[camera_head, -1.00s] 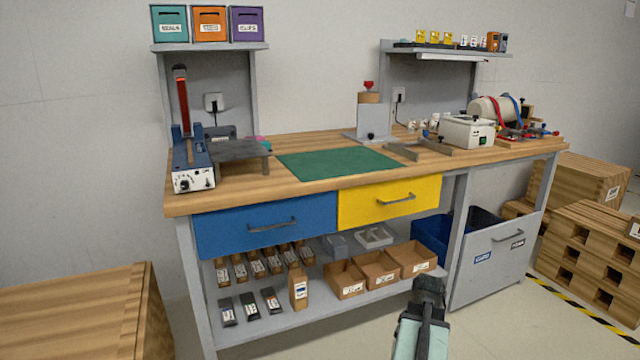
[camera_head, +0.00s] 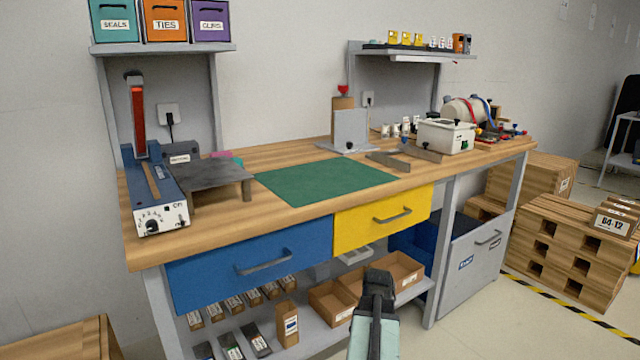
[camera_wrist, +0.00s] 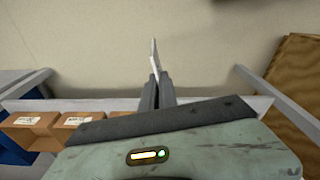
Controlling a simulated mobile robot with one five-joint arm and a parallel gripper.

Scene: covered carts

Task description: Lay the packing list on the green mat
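The green mat (camera_head: 322,183) lies flat and bare on the wooden bench top, at its middle. I cannot make out a packing list in either view. My gripper (camera_head: 378,277) is in front of the bench, below the mat in the picture and over the lower shelf region. In the wrist view my gripper's (camera_wrist: 157,80) dark fingers are close together. A thin pale sliver shows at their tips; I cannot tell whether it is part of a finger or something held.
A blue drawer (camera_head: 250,264) and a yellow drawer (camera_head: 385,218) are shut under the bench top. A blue sealer-like device (camera_head: 154,190) and grey stand (camera_head: 215,178) are left of the mat; metal brackets (camera_head: 388,160) and a white machine (camera_head: 446,136) are right. Brown bins (camera_head: 332,303) sit below.

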